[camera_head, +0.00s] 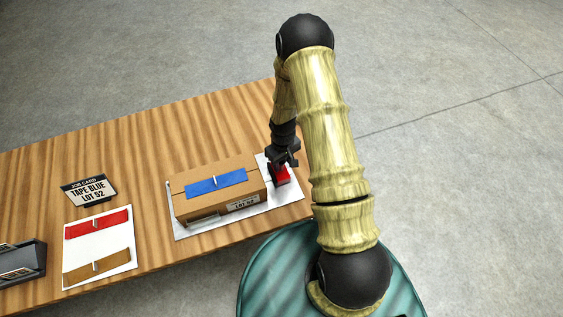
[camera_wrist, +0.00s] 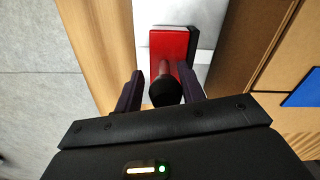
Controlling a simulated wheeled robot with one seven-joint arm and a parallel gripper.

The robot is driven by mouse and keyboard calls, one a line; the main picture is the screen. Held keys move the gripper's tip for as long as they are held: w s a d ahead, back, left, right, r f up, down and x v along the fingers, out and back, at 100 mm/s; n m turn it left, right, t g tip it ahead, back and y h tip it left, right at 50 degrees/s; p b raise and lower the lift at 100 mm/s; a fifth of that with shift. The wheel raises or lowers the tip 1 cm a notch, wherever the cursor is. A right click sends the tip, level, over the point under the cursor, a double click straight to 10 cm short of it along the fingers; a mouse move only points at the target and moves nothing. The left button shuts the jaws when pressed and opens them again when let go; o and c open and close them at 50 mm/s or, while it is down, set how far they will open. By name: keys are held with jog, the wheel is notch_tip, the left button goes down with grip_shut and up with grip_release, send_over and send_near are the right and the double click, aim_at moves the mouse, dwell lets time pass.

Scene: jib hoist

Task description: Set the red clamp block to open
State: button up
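The red clamp block (camera_head: 281,176) sits at the right end of the white plate, beside the carton. In the wrist view the red block (camera_wrist: 172,44) lies just beyond my fingertips. A red lever with a round black end (camera_wrist: 166,92) sticks out from it towards the camera. My gripper (camera_head: 284,158) is over the block, and in the wrist view my gripper (camera_wrist: 161,75) has its fingers apart, one on each side of the lever. A narrow gap shows on the left; contact on the right is unclear. Whether the clamp is open or closed cannot be told.
A cardboard carton (camera_head: 218,201) with a blue strip (camera_head: 216,184) stands on the white plate (camera_head: 190,233). A job card (camera_head: 88,190) reads "TAPE BLUE LOT 52". A white sheet with red and brown strips (camera_head: 98,249) and a dark tray (camera_head: 22,265) lie left on the wooden table (camera_head: 140,135).

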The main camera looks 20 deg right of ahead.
jog(key=shift+r, duration=0.1)
dwell(0.4)
notch_tip(320, 180, up, 17)
jog(key=b, duration=0.2)
dwell(0.5)
jog(key=shift+r, duration=0.1)
jog(key=s+r+m+t, duration=0.2)
jog(key=s+r+m, duration=0.2)
jog(key=s+r, duration=0.5)
jog(key=s, duration=0.5)
jog(key=shift+s+a+t, duration=0.3)
jog(key=shift+s, duration=0.1)
jog(key=shift+r, duration=0.1)
dwell(1.7)
